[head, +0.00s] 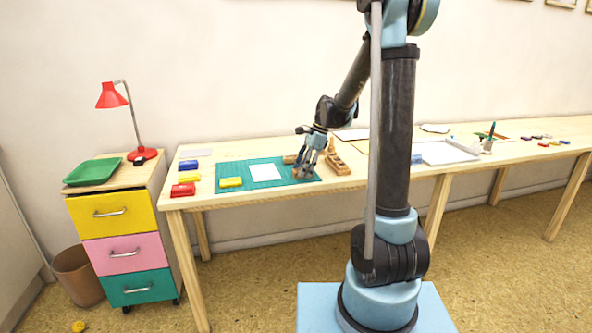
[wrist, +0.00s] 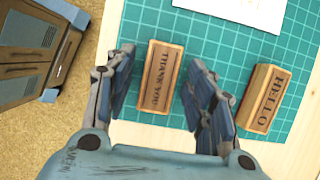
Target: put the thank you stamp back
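The thank you stamp (wrist: 160,78) is a wooden block with dark THANK YOU lettering. In the wrist view it lies on the green cutting mat (wrist: 216,47), near the mat's edge. My gripper (wrist: 160,85) is open, with one finger on each side of the stamp and a gap visible on both sides. In the head view my gripper (head: 306,172) is low over the right end of the mat and hides most of that stamp. A second wooden stamp marked HELLO (wrist: 262,98) lies to the right of my gripper in the wrist view.
White paper (head: 264,172) and a yellow inkpad (head: 231,182) lie on the mat. Several coloured inkpads, one of them red (head: 183,190), sit left of it. A wooden holder (head: 337,164) stands just right of my gripper. A white tray (head: 446,153) is farther right.

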